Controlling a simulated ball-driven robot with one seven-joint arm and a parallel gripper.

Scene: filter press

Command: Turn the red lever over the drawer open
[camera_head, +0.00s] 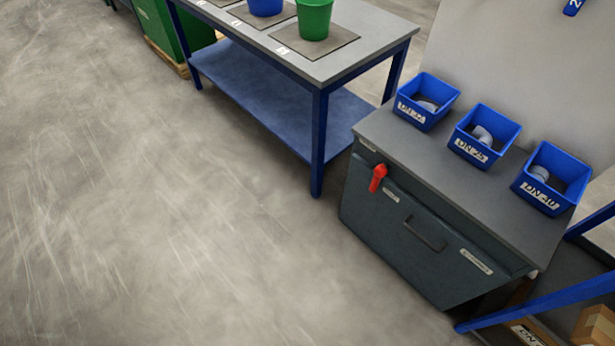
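The red lever (377,178) is mounted on the upper left front of a dark grey cabinet, above the left part of its drawer. It slants slightly, with its lower end toward the left. The drawer (445,262) looks closed and has a dark bar handle (425,233) and small white labels. My gripper is not in view, so its distance to the lever cannot be seen.
Blue bins (427,101) with fittings stand on the cabinet's grey top (440,160). Left of it is a blue-legged table (335,65) carrying a green bucket (314,18) and a blue bucket (266,6). A blue rack beam (540,300) is at lower right. The floor (170,220) in front is clear.

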